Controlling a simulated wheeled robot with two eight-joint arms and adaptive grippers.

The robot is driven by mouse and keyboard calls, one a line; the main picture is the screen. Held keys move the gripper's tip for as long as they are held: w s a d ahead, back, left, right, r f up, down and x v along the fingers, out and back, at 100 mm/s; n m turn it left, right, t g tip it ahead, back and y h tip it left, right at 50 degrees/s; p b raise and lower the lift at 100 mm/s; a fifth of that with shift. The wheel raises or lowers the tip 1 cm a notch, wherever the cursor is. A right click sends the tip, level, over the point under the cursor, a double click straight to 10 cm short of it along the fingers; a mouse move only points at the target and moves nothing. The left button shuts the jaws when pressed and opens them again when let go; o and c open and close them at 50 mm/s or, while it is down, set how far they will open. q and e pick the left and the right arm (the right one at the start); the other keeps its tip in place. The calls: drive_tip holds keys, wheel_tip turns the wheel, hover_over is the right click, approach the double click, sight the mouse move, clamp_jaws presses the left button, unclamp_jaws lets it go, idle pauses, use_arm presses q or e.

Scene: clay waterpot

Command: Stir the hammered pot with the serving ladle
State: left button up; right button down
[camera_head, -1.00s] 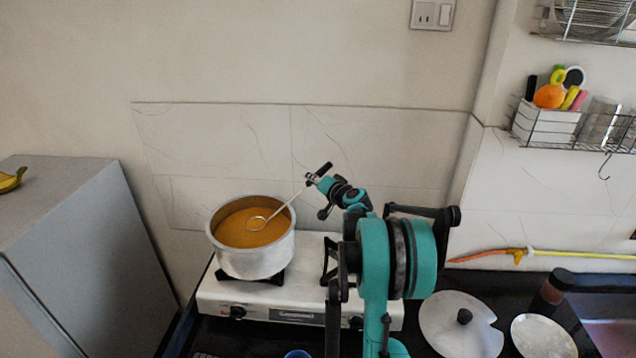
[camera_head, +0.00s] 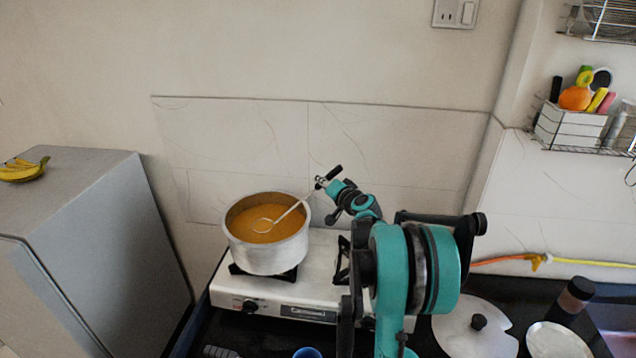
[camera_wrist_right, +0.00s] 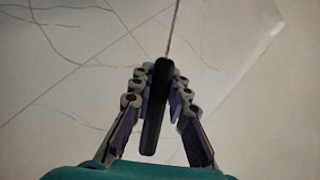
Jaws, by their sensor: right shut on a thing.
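The hammered pot (camera_head: 267,256) is a silvery metal pot of orange-brown liquid, upright on the stove at left centre. The serving ladle (camera_head: 292,210) slants from upper right down into the pot. Its round bowl is at the liquid, left of the pot's middle; how deep it sits I cannot tell. My right gripper (camera_head: 324,181) is right of and above the pot rim, shut on the ladle's black handle. In the right wrist view the black handle (camera_wrist_right: 154,112) stands between the fingers, its thin shaft running up out of the picture. My left gripper is not in view.
The white stove (camera_head: 290,295) has a free burner right of the pot, partly behind my arm. A lid (camera_head: 475,335), a dark bottle (camera_head: 570,300) and a plate (camera_head: 556,342) are at lower right. A grey cabinet (camera_head: 95,230) with bananas (camera_head: 22,171) stands left. The tiled wall is behind.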

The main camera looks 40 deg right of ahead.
drive_tip(key=shift+s+d, duration=0.45)
drive_tip(key=shift+s, duration=0.1)
drive_tip(key=shift+s+r, duration=0.1)
drive_tip(key=shift+r, duration=0.05)
wheel_tip(320, 180, up, 13)
drive_tip(key=p, duration=0.8)
drive_tip(key=shift+f+p, duration=0.2)
drive_tip(key=shift+p, duration=0.1)
drive_tip(key=shift+f, duration=0.1)
idle(0.7)
